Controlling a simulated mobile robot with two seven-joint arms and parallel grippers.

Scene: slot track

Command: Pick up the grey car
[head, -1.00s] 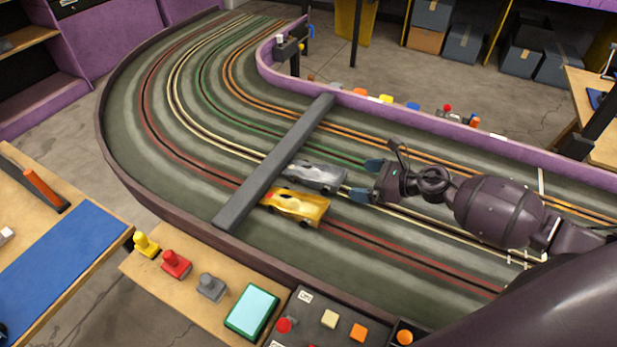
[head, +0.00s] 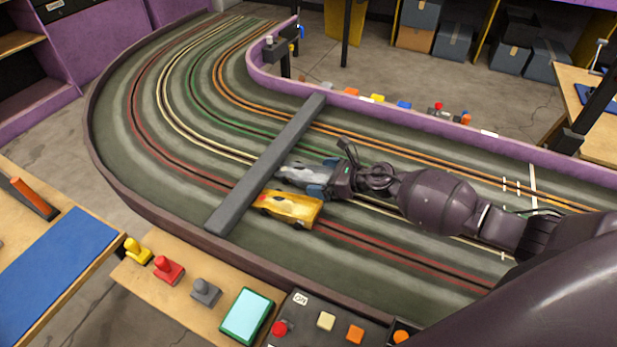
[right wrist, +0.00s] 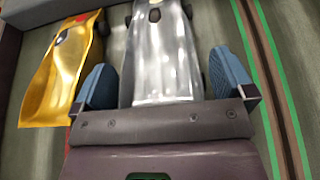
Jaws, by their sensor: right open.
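The grey car (head: 300,174) sits on the track against the grey bar, with its rear part hidden by my right gripper in the head view. My right gripper (head: 322,179) is open, with its fingers reaching along the car. In the right wrist view the grey car (right wrist: 160,60) lies between the two blue fingertips (right wrist: 162,82), one on each side. My left gripper is not in view.
A yellow car (head: 292,208) stands close beside the grey one, and also shows in the right wrist view (right wrist: 58,75). The grey bar (head: 265,165) crosses the track. A purple wall (head: 420,120) borders the far side. A wooden panel with joysticks (head: 165,268) is in front.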

